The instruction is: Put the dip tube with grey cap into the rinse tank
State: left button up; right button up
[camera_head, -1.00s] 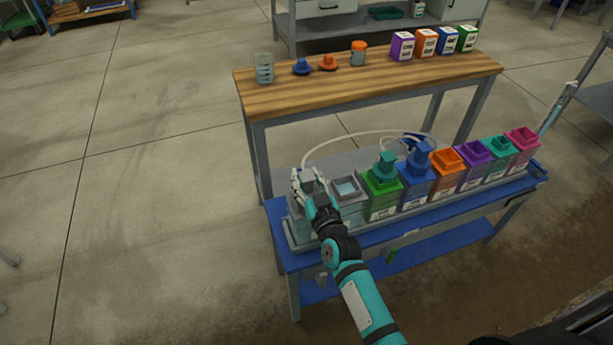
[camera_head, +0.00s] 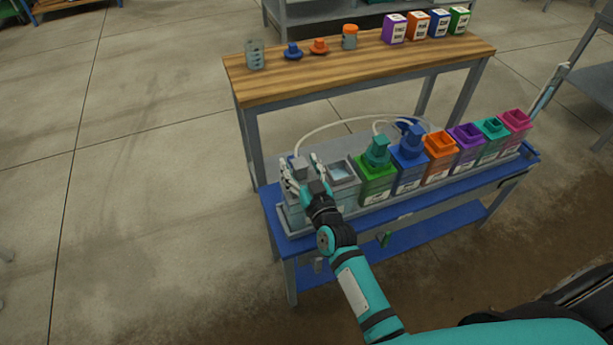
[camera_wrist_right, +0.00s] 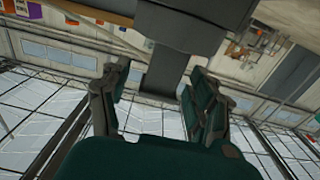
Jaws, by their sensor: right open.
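The grey cap (camera_head: 300,166) of the dip tube stands over the leftmost grey tank (camera_head: 291,214) in the row, with a pale hose rising from it. The tube below is hidden. My right gripper (camera_head: 302,175) is open, with its fingers on both sides of the cap; contact cannot be told. In the right wrist view a grey block, likely the cap (camera_wrist_right: 163,72), shows between the spread fingers. A second grey tank (camera_head: 343,171), with an open square mouth and pale liquid inside, stands just right of it. No label shows which is the rinse tank. My left gripper is not in view.
Green (camera_head: 376,188), blue (camera_head: 408,177), orange, purple, teal and pink tanks continue right along the blue bench (camera_head: 270,213). Green and blue caps stand on two of them. A wooden shelf (camera_head: 350,78) behind holds a beaker, small caps, a jar and several boxes.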

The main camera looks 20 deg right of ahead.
jog(key=s, duration=1.1)
jog(key=shift+s+d, duration=0.2)
jog(key=shift+s, duration=0.05)
jog(key=s+a+f+n+g+p, duration=0.1)
jog(key=s+f+g, duration=0.3)
jog(key=f, duration=0.6)
jog(key=s+f+g+y+p, duration=0.15)
jog(key=s+f, duration=0.35)
jog(key=f, duration=0.5)
jog(key=s+a+f+n+g+h+p, duration=0.1)
jog(key=s+f+g, duration=0.35)
jog(key=f, duration=0.55)
jog(key=s+d+f+g, duration=0.2)
jog(key=s+f, duration=0.2)
jog(key=s, duration=0.4)
jog(key=s+d+f+g+p, duration=0.1)
jog(key=s+d+f+g, duration=0.1)
jog(key=s, duration=0.7)
jog(key=s+d+f+g+h+p, duration=0.1)
jog(key=s+d+f+g, duration=0.2)
jog(key=s+f, duration=0.3)
jog(key=s+d, duration=0.1)
jog(key=s, duration=0.1)
jog(key=shift+s, duration=0.3)
